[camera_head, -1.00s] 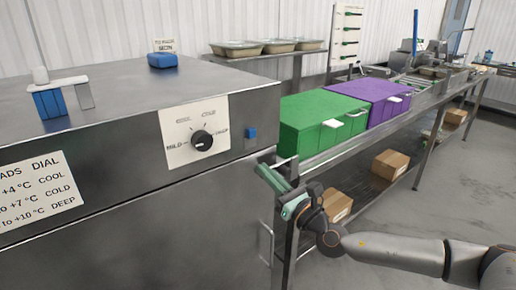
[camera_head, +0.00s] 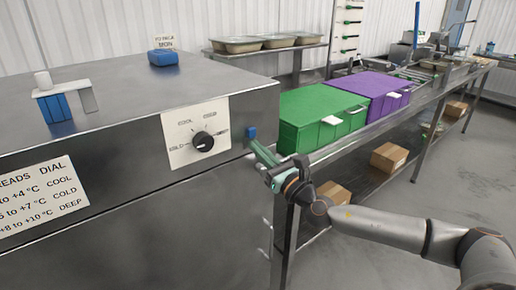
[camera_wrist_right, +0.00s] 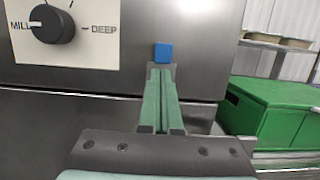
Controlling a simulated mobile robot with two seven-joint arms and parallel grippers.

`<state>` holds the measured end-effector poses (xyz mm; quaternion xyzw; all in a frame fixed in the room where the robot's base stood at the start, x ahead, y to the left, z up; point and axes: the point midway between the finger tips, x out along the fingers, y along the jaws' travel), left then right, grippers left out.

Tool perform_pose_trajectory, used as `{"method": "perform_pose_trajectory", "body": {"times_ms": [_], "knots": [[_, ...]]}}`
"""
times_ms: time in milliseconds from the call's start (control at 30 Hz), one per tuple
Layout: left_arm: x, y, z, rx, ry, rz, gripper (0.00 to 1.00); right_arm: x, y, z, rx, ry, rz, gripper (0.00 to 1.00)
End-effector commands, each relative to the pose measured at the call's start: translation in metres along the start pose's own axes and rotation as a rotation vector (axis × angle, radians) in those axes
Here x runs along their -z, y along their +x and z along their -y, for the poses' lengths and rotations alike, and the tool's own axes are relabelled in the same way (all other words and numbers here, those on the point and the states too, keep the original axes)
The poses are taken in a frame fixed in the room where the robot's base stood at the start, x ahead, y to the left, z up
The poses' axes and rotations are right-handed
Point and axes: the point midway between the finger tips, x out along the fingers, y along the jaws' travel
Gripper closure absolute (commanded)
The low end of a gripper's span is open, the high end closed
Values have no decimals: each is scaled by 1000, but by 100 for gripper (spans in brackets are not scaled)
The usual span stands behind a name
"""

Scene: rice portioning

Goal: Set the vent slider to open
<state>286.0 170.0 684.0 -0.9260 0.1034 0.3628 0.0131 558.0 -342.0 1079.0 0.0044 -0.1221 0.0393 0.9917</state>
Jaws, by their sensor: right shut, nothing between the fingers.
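A small blue block (camera_head: 251,132), which looks like the slider's knob, sits on the front of the steel cabinet, right of the dial. It also shows in the right wrist view (camera_wrist_right: 163,53), straight beyond the fingertips. My right gripper (camera_head: 255,147) is shut and empty, its green fingers pointing at the cabinet front just below the block. In the right wrist view the fingertips (camera_wrist_right: 161,70) end right under the block; I cannot tell whether they touch it. No open or shut marking for the slider is readable. My left gripper is not in view.
A black dial (camera_head: 203,142) on a white plate is left of the block. A green box (camera_head: 310,112) and a purple box (camera_head: 368,92) stand on the steel bench to the right. A blue block (camera_head: 162,57) lies on the cabinet top.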

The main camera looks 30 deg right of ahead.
Motion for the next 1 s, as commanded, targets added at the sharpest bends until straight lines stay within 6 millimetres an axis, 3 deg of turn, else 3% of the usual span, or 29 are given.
{"method": "perform_pose_trajectory", "body": {"times_ms": [167,500,1000], "knots": [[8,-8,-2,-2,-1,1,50,-13,3,0,0,1,0,100],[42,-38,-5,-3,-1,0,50,-64,16,0,1,1,2,100],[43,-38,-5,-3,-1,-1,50,-68,17,1,2,-1,7,100]]}}
